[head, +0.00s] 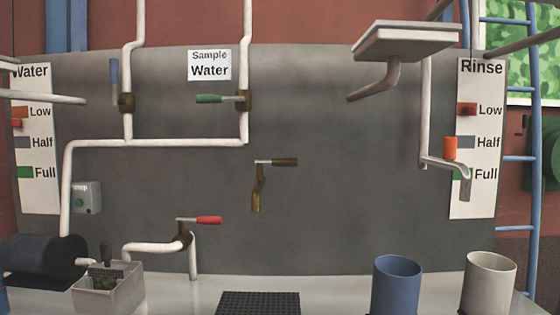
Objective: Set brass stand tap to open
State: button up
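A brass tap (257,195) shows in the middle of the head view, in front of the grey panel. Its spout points down, and its lever with a brown-brass handle (285,162) lies level, pointing right. I take this for the brass stand tap by its colour. How it is fixed cannot be told from here. A second tap with a brass body and a red handle (209,220) sits on a white pipe to the lower left; its handle also points right. My gripper is not in view.
A black grate (258,303) lies below the brass tap. A blue cup (396,285) and a white cup (489,284) stand to its right. White pipes carry a blue-handled valve (114,73) and a green-handled valve (212,99). A white box (125,291) stands at left.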

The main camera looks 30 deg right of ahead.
aim_at(293, 162)
jog(key=i+l+z, duration=0.1)
jog(key=l, duration=0.3)
jog(key=i+l+z, duration=0.15)
jog(key=i+l, duration=0.15)
jog(key=i+l+z, duration=0.1)
jog(key=l, duration=0.35)
jog(key=i, duration=0.1)
